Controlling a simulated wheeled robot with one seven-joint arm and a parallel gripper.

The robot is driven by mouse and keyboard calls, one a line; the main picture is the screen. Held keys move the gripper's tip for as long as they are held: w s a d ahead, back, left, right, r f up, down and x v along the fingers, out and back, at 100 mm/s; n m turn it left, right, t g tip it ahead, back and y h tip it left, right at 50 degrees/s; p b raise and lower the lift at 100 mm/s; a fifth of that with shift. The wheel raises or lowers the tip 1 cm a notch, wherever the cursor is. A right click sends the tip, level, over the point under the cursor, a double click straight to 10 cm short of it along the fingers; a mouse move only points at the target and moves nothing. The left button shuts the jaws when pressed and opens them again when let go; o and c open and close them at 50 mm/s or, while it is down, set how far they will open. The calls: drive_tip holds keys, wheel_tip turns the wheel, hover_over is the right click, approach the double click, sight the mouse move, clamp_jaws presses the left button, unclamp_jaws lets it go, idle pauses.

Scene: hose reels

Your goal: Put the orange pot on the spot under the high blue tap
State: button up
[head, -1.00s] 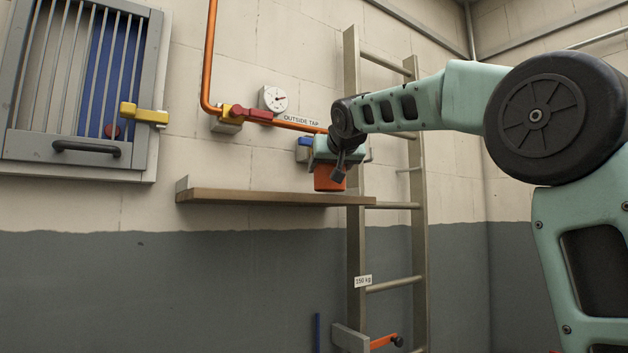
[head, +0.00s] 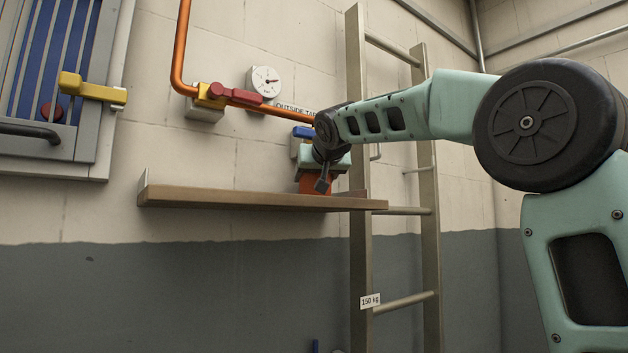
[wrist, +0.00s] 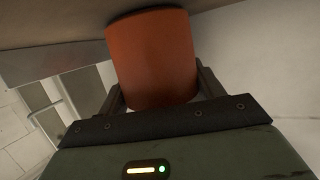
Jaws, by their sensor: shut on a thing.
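The orange pot (head: 307,184) is at the right part of a wooden wall shelf (head: 220,197), below a blue tap handle (head: 303,132) on the pipe. My gripper (head: 322,184) is shut on the pot and partly hides it. In the wrist view the pot (wrist: 152,60) sits between the two fingers. The pot's base is at about shelf height; I cannot tell whether it touches the shelf. The spot under the blue tap is hidden behind my gripper and the pot.
An orange pipe (head: 180,60) with a red-handled valve (head: 235,95) and a gauge (head: 264,81) runs above. A barred window panel (head: 60,80) is at left. The shelf's left part is clear.

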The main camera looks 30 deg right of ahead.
drive_tip(key=shift+s+r, duration=0.1)
drive_tip(key=shift+s, duration=0.2)
drive_tip(key=shift+f, duration=0.3)
drive_tip(key=o, duration=1)
drive_tip(key=shift+o, duration=0.2)
drive_tip(key=shift+r, duration=0.15)
drive_tip(key=shift+a+r, duration=0.1)
drive_tip(key=shift+r, duration=0.1)
drive_tip(key=b+v, duration=0.4)
drive_tip(key=v, duration=0.6)
drive_tip(key=shift+s+a+f, duration=0.1)
drive_tip(key=shift+s, duration=0.3)
drive_tip(key=shift+s+a+r, duration=0.2)
drive_tip(key=shift+s+r, duration=0.05)
drive_tip(key=shift+s, duration=0.25)
